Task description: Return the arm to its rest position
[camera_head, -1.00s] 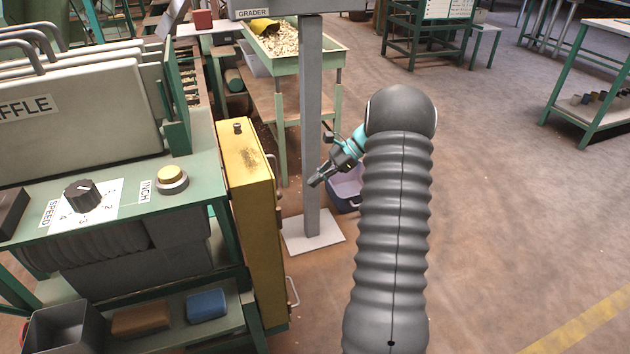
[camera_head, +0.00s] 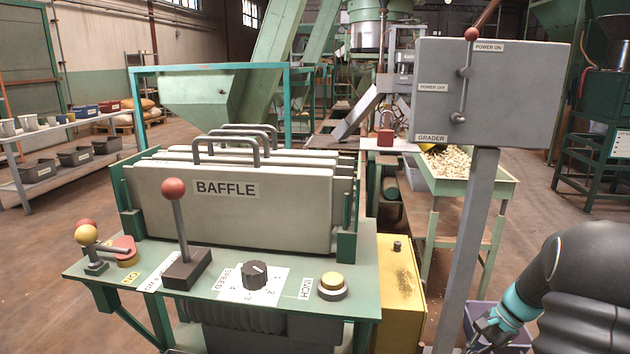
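My arm (camera_head: 590,285), dark grey with a teal band near its end, enters from the lower right corner. It bends down and left towards my gripper (camera_head: 474,344), which is small, dark and low in the picture, right of the grey post. The gripper is partly cut off or hidden at the bottom edge, and its fingers cannot be made out. A purple bin (camera_head: 515,345) shows behind and below it, partly hidden by the arm. I see nothing held.
The BAFFLE machine (camera_head: 235,210) stands at left with a lever (camera_head: 176,215), SPEED knob (camera_head: 255,275) and INCH button (camera_head: 332,286). The GRADER box (camera_head: 490,95) is on a grey post (camera_head: 465,250) close to the gripper. A nut tray (camera_head: 455,185) stands behind.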

